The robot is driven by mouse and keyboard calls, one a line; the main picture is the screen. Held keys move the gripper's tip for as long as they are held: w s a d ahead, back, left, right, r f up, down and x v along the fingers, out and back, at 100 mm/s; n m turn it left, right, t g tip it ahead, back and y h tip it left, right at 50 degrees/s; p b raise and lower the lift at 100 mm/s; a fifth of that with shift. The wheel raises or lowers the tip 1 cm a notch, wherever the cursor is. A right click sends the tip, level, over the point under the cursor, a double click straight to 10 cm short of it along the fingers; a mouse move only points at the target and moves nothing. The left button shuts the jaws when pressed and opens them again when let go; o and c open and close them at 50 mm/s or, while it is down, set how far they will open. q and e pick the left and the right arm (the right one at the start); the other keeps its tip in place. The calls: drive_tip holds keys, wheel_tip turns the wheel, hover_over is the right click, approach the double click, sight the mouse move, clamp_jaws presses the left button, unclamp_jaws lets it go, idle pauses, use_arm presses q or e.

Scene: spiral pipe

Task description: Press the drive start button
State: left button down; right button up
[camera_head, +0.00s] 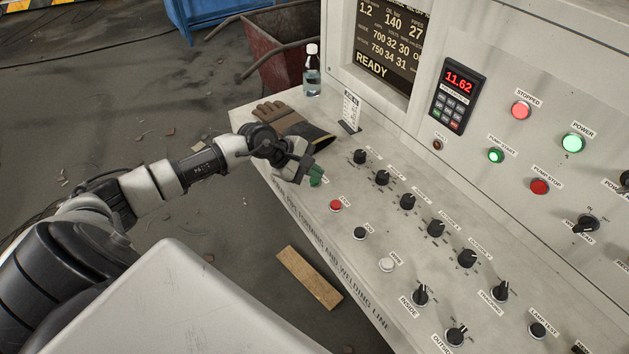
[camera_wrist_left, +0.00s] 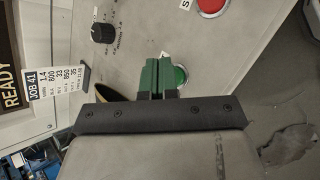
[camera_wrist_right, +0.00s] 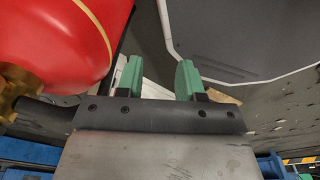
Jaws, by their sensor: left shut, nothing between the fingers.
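A green button (camera_head: 316,181) sits on the sloping desk of the grey control console (camera_head: 340,215), at the left end of a row of buttons; its label is hidden by my gripper. My left gripper (camera_head: 308,174) is shut and empty, its fingertips right at this button. In the left wrist view the shut green fingers (camera_wrist_left: 157,72) partly cover the green button (camera_wrist_left: 181,75); I cannot tell whether they touch or press it. My right gripper (camera_wrist_right: 160,77) is open and empty in its wrist view and is out of the head view.
A red button (camera_head: 335,205) lies beside the green one, then black and white buttons and several knobs. A red rounded tank (camera_wrist_right: 55,45) is close to my right gripper.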

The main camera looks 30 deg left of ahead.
sight(314, 181)
use_arm(q)
drive_tip(key=shift+f+b, duration=0.5)
drive_tip(key=shift+b, duration=0.05)
idle(0.8)
drive_tip(key=shift+r, duration=0.1)
drive_tip(key=shift+r+p, duration=0.3)
drive_tip(key=shift+r, duration=0.45)
drive_tip(key=shift+r+p, duration=1.15)
drive_tip(key=shift+r, duration=1.4)
